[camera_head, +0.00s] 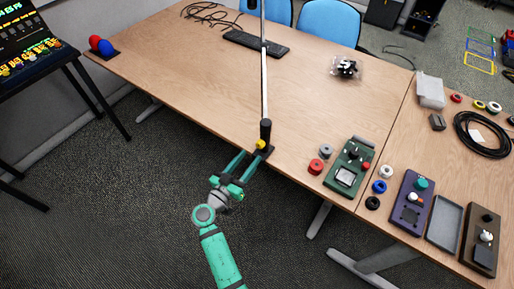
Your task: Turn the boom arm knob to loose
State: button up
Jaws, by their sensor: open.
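The boom arm (264,85) is a thin pale pole that rises from a black clamp base at the front edge of the wooden table. A small yellow knob (260,145) sits low on this base, on the side toward me. My gripper (254,156) is teal and reaches up to the table's front edge, with its two long fingers apart. The fingertips are close to the yellow knob, one to its left and one below and to its right. I cannot tell whether they touch it. Nothing is held between the fingers.
A black keyboard (255,43) lies behind the pole. Red (316,166) and grey (326,150) rolls and a green control box (349,167) stand to the right. More boxes, an empty tray (445,222) and a black cable coil (483,136) lie farther right. The left tabletop is mostly clear.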

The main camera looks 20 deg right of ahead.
aim_at(259, 146)
jog(key=x, duration=0.6)
jog(key=shift+w+d, duration=0.2)
